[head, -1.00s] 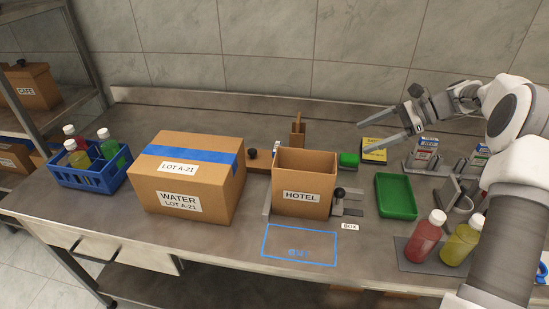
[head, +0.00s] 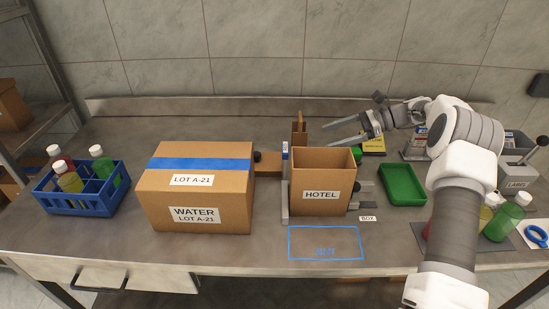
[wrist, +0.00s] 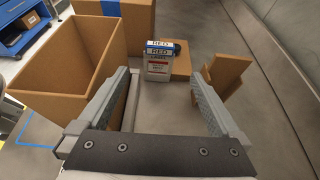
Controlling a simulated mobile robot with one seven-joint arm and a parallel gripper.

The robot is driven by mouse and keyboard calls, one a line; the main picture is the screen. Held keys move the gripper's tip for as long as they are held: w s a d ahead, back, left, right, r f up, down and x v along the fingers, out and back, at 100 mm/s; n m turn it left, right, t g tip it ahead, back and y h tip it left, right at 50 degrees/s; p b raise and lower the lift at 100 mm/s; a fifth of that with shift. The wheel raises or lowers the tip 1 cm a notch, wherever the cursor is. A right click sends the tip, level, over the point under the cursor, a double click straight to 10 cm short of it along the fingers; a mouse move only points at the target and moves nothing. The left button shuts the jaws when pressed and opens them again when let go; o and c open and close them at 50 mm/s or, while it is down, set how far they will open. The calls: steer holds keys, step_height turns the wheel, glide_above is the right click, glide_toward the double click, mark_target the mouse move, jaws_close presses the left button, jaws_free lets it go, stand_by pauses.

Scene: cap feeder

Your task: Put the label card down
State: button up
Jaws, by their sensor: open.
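My gripper (head: 325,137) is open and empty, above the table behind the HOTEL box (head: 321,195). In the wrist view its fingers (wrist: 165,78) are wide apart. A white card with a blue band reading RED (wrist: 159,66), seemingly the label card, stands upright beyond and between the fingertips, apart from both. In the head view a narrow white and blue edge (head: 285,152), probably the same card, shows beside the box's left side. The card's foot is hard to make out.
A closed WATER carton (head: 197,195) and a blue bottle crate (head: 80,195) are at left. A small wooden holder (wrist: 226,75) is right of the fingers. A green tray (head: 402,184) and bottles (head: 507,215) are at right. The blue-outlined area (head: 325,243) in front is clear.

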steer(key=x, duration=1.7)
steer(key=shift+a+r+b, duration=0.15)
steer(key=shift+a+b, duration=0.3)
steer(key=shift+a, duration=0.1)
steer(key=c, duration=1.4)
steer(key=shift+r, duration=0.15)
